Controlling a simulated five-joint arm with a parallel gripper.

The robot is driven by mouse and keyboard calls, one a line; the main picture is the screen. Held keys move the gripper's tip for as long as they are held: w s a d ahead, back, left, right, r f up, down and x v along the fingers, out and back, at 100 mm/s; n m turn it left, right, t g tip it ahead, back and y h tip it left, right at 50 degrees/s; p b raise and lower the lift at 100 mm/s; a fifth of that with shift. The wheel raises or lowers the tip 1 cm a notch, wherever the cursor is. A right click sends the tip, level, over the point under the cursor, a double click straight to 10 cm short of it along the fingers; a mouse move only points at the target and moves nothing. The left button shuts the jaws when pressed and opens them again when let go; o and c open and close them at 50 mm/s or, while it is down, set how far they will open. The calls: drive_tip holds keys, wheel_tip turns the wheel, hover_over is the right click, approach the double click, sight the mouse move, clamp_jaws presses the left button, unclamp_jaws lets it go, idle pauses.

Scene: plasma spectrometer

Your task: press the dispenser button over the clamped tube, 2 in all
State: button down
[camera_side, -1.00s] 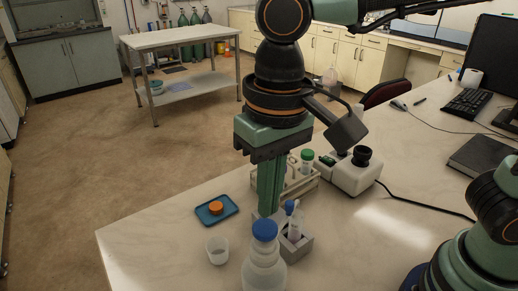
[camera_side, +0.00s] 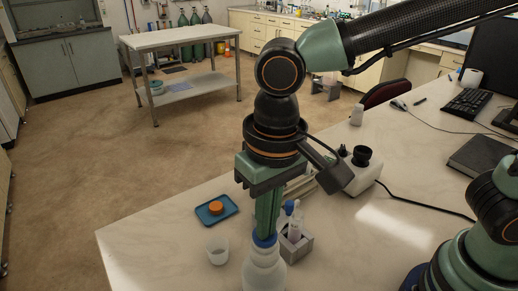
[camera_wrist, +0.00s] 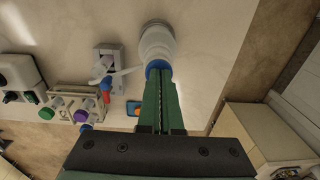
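A pale bottle (camera_side: 264,272) with a blue top (camera_side: 265,241) stands near the front of the bench. It also shows in the wrist view, bottle (camera_wrist: 157,42) and blue top (camera_wrist: 156,65), with a pale spout (camera_wrist: 125,72) reaching left. A grey block (camera_side: 300,250) beside it holds a tube (camera_side: 295,230) upright with a blue piece near its top; the block shows in the wrist view too. My gripper (camera_side: 266,233) points down with its fingers together and empty, tips at the blue top. The fingers hide part of the top; I cannot tell whether they touch it.
A white cup (camera_side: 217,251) stands left of the bottle. A blue tray (camera_side: 228,203) with an orange cap (camera_side: 216,207) lies behind it. A tube rack (camera_wrist: 84,107) with coloured caps and a white device (camera_side: 365,178) stand behind the block. The bench's front left is clear.

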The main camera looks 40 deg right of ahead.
drive_tip(key=shift+f, duration=0.1)
wheel_tip(320, 180, up, 14)
drive_tip(key=shift+s, duration=0.35)
drive_tip(key=shift+d, duration=0.1)
idle(0.7)
drive_tip(key=w+d+f+t, duration=0.1)
drive_tip(key=d+f, duration=0.2)
drive_tip(key=d, duration=0.5)
drive_tip(key=w+d+f+t, duration=0.2)
drive_tip(key=d+f, duration=0.1)
drive_tip(key=d, duration=0.5)
drive_tip(key=w+d+f+t, duration=0.2)
drive_tip(key=d+f, duration=0.1)
drive_tip(key=d, duration=0.6)
drive_tip(key=shift+f, duration=0.35)
